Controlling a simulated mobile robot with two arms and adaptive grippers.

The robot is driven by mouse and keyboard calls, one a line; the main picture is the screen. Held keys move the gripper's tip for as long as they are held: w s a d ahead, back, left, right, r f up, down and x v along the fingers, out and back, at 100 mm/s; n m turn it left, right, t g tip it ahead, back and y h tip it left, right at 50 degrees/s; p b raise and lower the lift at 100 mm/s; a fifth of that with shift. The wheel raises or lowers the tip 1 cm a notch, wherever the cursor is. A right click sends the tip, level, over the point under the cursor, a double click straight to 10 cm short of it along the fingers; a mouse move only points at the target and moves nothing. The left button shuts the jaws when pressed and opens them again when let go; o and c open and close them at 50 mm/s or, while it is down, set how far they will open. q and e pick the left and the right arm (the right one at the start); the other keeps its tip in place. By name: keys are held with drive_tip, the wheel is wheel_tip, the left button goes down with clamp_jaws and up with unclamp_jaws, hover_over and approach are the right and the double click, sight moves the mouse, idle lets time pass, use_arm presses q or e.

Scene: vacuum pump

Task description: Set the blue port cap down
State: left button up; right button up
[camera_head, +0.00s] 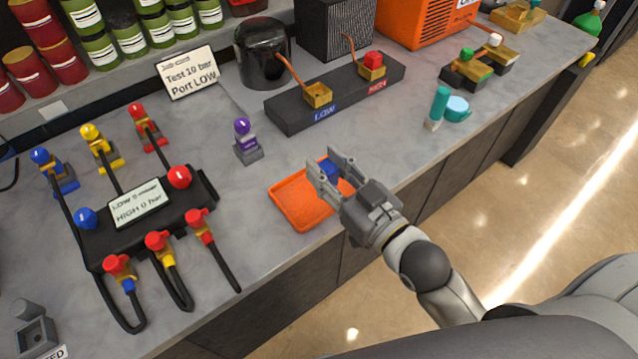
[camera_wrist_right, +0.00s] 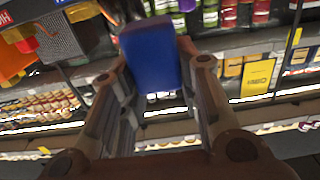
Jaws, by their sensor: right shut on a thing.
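The blue port cap (camera_head: 330,168) is between the fingers of my right gripper (camera_head: 333,176), over the orange tray (camera_head: 291,205) on the grey counter. The cap fills the middle of the right wrist view (camera_wrist_right: 150,55), with a finger on each side of it. My right gripper is shut on it. The fingers hide part of the cap and the tray's right side. I cannot tell how high the cap is above the tray. The visible part of the tray is empty. My left gripper is not in view.
Left of the tray stands a purple-topped piece (camera_head: 246,140), and farther left a black manifold (camera_head: 150,215) with hoses. Behind is a dark block (camera_head: 335,95) with LOW and HIGH ports. Counter around the tray is mostly clear.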

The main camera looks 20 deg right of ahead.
drive_tip(key=w+f, duration=0.3)
drive_tip(key=shift+a+f, duration=0.3)
drive_tip(key=shift+a, duration=0.1)
drive_tip(key=shift+f, duration=1.45)
drive_tip(key=shift+f, duration=0.15)
drive_tip(key=o, duration=1)
drive_tip(key=shift+s, duration=0.1)
drive_tip(key=shift+s+d, duration=0.15)
drive_tip(key=shift+s, duration=0.15)
drive_tip(key=b+v, duration=0.1)
drive_tip(key=v, duration=1)
drive_tip(key=shift+b, duration=0.3)
